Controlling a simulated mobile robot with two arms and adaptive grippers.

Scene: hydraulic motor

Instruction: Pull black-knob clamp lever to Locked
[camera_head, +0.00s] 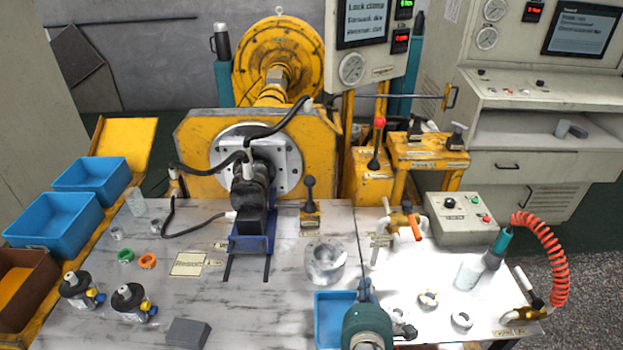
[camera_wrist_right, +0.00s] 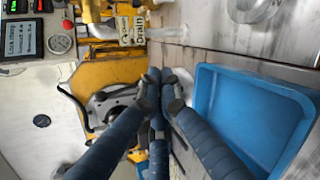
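A black-knob lever (camera_head: 310,190) stands nearly upright on a small yellow base with a label plate, on the table right of the motor. It appears to be the clamp lever; its label is too small to read. My right gripper (camera_head: 365,288) is over the blue tray near the table's front, apart from and below-right of that lever. In the right wrist view, the fingers of my right gripper (camera_wrist_right: 160,92) converge with their tips close together and nothing visible between them. My left gripper is not in view.
The dark motor (camera_head: 250,190) sits on a blue cradle against the yellow fixture (camera_head: 190,150). A ring-shaped metal part (camera_head: 325,262) lies between my right gripper and the lever. A red-knob lever (camera_head: 379,124) and more black-knob levers (camera_head: 457,135) stand farther back. The blue tray (camera_wrist_right: 265,75) is beside my fingers.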

